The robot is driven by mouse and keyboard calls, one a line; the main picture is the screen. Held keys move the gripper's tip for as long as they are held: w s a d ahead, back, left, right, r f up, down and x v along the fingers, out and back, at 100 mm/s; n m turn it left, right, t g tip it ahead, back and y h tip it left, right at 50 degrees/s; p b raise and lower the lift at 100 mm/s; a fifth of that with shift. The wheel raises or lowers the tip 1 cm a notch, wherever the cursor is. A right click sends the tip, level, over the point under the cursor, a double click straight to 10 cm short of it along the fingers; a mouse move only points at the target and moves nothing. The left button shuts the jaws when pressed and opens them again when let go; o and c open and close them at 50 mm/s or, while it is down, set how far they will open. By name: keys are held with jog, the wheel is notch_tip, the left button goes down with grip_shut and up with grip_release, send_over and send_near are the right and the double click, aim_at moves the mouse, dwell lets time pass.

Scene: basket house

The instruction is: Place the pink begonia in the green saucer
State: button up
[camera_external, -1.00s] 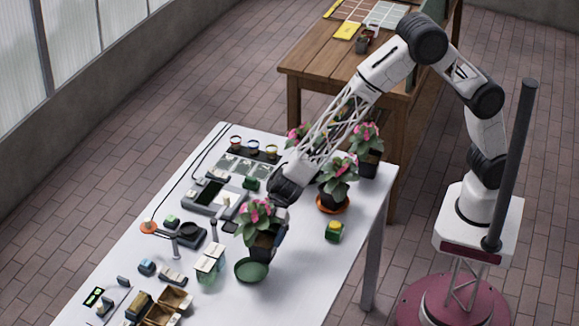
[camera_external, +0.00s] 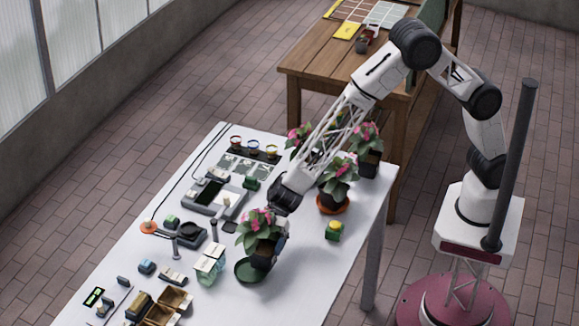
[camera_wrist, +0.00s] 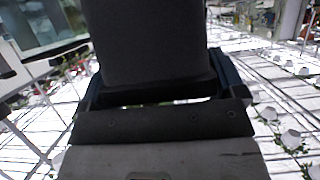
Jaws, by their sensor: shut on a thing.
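The pink begonia (camera_external: 254,227) in its dark pot (camera_external: 263,254) is in the external view, at the front middle of the white table. My gripper (camera_external: 279,246) is shut on the pot from its right side. The green saucer (camera_external: 246,272) lies under the pot, which covers its right and back part. Whether the pot touches the saucer or hangs just above it, I cannot tell. In the wrist view the dark pot (camera_wrist: 150,45) fills the upper middle between the fingers, and the plant and saucer are hidden.
Another pink-flowered plant (camera_external: 338,176) stands in an orange saucer (camera_external: 332,206) behind my gripper. A small yellow-green block (camera_external: 333,230) is to the right. Wooden trays (camera_external: 166,304) are at the front left.

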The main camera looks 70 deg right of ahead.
jog(key=shift+f, duration=0.3)
jog(key=o, duration=0.8)
jog(key=shift+r, duration=0.4)
jog(key=v, duration=1.2)
